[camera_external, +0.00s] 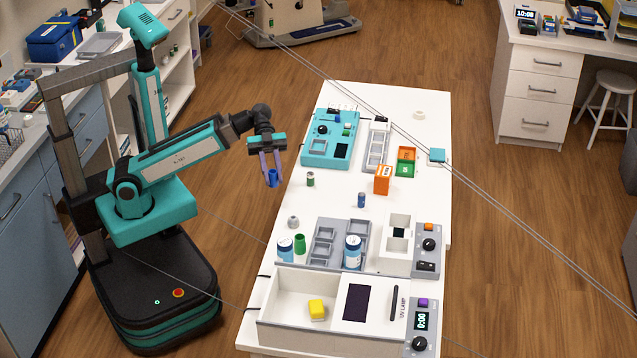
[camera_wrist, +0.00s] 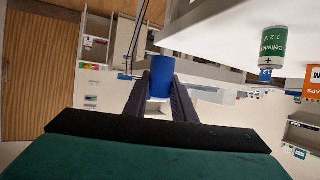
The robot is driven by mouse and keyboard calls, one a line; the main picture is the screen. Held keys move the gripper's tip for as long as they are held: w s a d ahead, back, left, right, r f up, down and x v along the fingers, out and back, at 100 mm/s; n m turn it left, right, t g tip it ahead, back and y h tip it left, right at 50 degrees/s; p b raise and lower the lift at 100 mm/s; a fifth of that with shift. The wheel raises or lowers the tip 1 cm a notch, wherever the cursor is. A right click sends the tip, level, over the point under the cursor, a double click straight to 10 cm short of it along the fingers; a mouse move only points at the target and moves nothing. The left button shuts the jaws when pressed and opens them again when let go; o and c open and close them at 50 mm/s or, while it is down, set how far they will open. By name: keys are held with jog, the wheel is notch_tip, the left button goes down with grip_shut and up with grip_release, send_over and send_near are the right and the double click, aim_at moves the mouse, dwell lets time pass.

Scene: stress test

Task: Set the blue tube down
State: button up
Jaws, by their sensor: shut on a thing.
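The blue tube (camera_external: 272,178) is held between the two purple fingers of my gripper (camera_external: 270,181), just left of the white table's (camera_external: 335,196) left edge in the external view. In the wrist view the blue tube (camera_wrist: 161,77) stands out between the fingertips of my gripper (camera_wrist: 160,88). The fingers are shut on its sides. The tube's lower part is partly hidden by the fingers. I cannot tell its exact height over the table level.
A small green battery (camera_external: 310,180) stands near the table's left edge, with a small blue one (camera_external: 361,200) to its right. A teal device (camera_external: 318,154) is behind. A grey rack (camera_external: 325,262), jars and a white tray box (camera_external: 272,312) fill the front. Bare table lies between.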

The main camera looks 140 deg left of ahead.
jog(key=shift+w+a+r+p, duration=0.2)
jog(key=shift+w+a+p, duration=0.35)
jog(key=shift+p, duration=3.2)
jog(key=p, duration=0.7)
jog(key=shift+w+f, duration=0.2)
jog(key=shift+w, duration=0.05)
jog(key=p, duration=0.2)
send_over(311, 204)
jog(key=shift+w+d+f, duration=0.1)
jog(key=shift+f, duration=0.55)
jog(key=shift+f, duration=0.15)
jog(key=shift+f, duration=1.6)
jog(key=shift+f, duration=0.2)
jog(key=o, duration=1)
